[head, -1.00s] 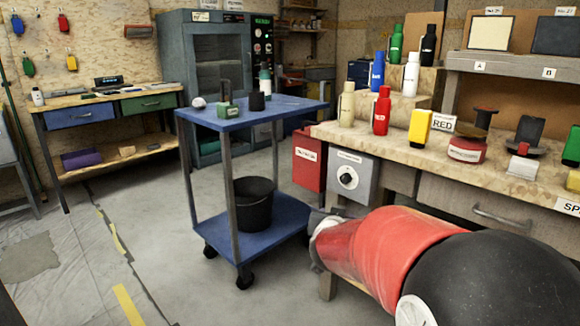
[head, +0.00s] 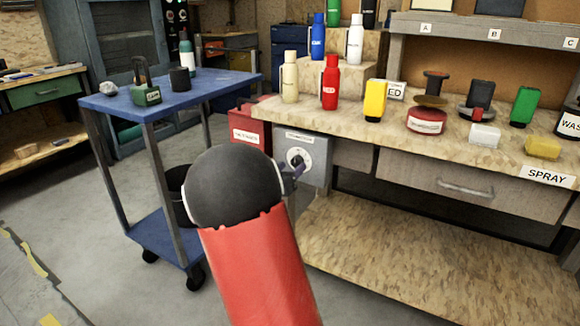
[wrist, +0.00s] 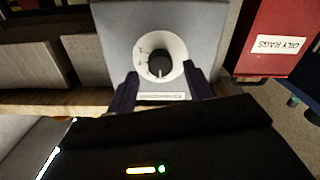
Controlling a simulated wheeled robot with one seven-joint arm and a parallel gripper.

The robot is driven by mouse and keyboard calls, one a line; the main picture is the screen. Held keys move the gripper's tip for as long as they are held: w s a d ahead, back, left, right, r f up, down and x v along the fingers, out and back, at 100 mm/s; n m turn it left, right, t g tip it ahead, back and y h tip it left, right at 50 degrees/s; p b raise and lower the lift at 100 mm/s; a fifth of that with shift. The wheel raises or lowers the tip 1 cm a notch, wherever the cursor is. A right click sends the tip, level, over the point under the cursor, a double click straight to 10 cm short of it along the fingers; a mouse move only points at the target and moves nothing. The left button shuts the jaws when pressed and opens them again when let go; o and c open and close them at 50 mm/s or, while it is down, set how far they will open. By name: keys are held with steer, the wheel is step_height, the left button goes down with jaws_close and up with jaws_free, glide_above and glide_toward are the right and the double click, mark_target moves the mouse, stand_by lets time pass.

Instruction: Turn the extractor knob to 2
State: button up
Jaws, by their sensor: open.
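The extractor box (head: 318,170) is a grey unit hung under the workbench, with a label strip along its top. Its black knob (wrist: 159,65) sits on a round white dial (wrist: 172,44); the knob also shows in the head view (head: 296,158). In the wrist view, a pale mark on the knob points down toward the label strip. Small marks lie on the dial's left side, too small to read surely. My gripper (wrist: 161,86) is open, its dark fingers apart in front of the box, either side of the dial's lower part. Contact with the knob cannot be told.
A red oily-rags box (head: 249,128) hangs directly left of the extractor box in the head view. A blue cart (head: 215,88) stands further left. The workbench top (head: 345,125) above carries bottles and spools. A lower wooden shelf (head: 400,255) lies beneath it.

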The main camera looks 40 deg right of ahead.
steer(key=shift+x, duration=0.85)
steer(key=shift+a, duration=0.1)
steer(key=c, duration=1)
